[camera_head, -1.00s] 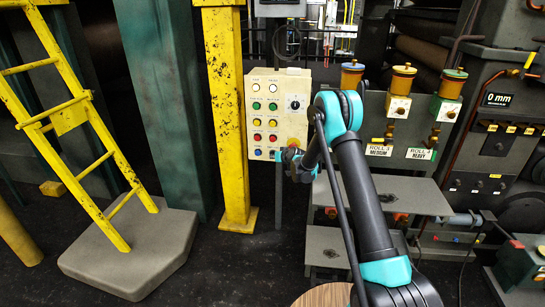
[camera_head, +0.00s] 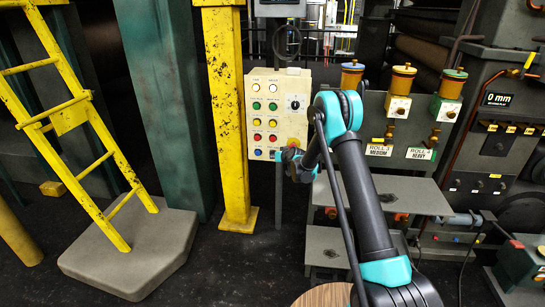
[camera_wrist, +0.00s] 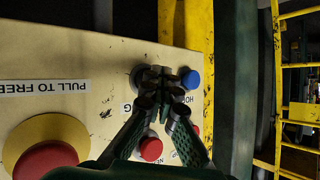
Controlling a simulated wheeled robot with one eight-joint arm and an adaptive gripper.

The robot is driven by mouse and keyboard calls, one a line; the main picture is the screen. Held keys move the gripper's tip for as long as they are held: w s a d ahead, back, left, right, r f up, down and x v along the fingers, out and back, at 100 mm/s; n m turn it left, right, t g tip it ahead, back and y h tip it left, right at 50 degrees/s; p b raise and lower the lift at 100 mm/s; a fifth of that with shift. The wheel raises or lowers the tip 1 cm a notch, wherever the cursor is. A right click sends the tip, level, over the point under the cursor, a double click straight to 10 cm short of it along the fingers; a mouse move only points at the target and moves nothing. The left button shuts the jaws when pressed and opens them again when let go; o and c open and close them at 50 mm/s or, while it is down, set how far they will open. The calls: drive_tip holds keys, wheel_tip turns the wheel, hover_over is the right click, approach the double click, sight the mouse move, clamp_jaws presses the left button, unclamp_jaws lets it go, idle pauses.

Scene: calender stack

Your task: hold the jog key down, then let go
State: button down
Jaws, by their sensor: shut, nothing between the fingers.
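The cream control panel (camera_head: 262,88) stands beside the yellow post, and my gripper (camera_head: 281,155) is at its bottom row. In the wrist view my gripper (camera_wrist: 162,75) is shut and empty, its tips over the inner edge of a dark round key (camera_wrist: 137,76). A partly covered label ending in "G" lies by that key, which looks like the jog key. The fingers hide part of it, and I cannot tell whether it is pressed in. A blue button (camera_wrist: 190,79) sits just right of the fingertips.
A red mushroom button on a yellow disc (camera_wrist: 45,158) is at lower left in the wrist view. A red button (camera_wrist: 150,148) lies between the fingers' lower parts. The yellow post (camera_head: 228,120) stands left of the panel, and a grey shelf (camera_head: 385,193) juts out at right.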

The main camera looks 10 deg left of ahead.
drive_tip(key=shift+s, duration=0.15)
idle(0.4)
drive_tip(key=shift+s, duration=0.95)
drive_tip(key=s, duration=0.4)
drive_tip(key=shift+s+a, duration=0.1)
drive_tip(key=shift+s, duration=0.25)
